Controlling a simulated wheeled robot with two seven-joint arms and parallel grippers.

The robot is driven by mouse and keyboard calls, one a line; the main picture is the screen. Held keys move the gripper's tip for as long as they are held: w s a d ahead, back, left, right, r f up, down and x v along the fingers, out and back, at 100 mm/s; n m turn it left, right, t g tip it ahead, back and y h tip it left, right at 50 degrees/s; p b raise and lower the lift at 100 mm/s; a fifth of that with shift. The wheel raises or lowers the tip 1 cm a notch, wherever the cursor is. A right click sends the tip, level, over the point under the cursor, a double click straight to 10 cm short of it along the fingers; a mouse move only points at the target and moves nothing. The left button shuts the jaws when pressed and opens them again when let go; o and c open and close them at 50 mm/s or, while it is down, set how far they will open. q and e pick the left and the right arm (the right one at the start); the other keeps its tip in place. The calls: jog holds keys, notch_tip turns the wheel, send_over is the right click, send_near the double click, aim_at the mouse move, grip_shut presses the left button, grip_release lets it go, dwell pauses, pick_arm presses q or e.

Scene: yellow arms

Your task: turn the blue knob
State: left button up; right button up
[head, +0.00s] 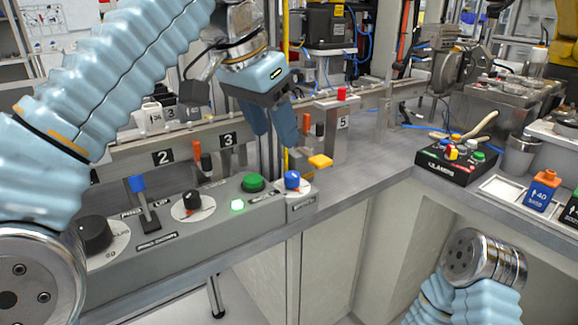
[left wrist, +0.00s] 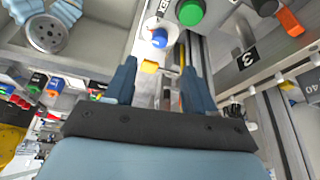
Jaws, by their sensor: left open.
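The blue knob (head: 292,180) sits on a white dial plate at the right end of the grey control panel (head: 215,224).
A green button (head: 253,183) is left of the knob, then a black-and-red dial (head: 193,203) and a blue-handled lever (head: 138,186). A yellow block (head: 320,161) is just behind the knob. A black button box (head: 452,160) stands on the right bench. The bench between is clear.

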aim_at(292, 174)
pick_arm(q)
jog(key=x, duration=1)
grip_shut()
jog(key=shift+n, duration=0.3)
jog(key=n, duration=0.2)
jog(key=n+y, duration=0.1)
jog(key=n+t+y, duration=0.1)
jog(key=n, duration=0.1)
jog(key=shift+s+d+r+n, duration=0.1)
jog(key=shift+d+n, duration=0.15)
jog(key=shift+n, duration=0.05)
jog(key=n+y, duration=0.2)
jog(key=n, duration=0.3)
jog(key=shift+d+n, duration=0.1)
jog(key=shift+n, duration=0.2)
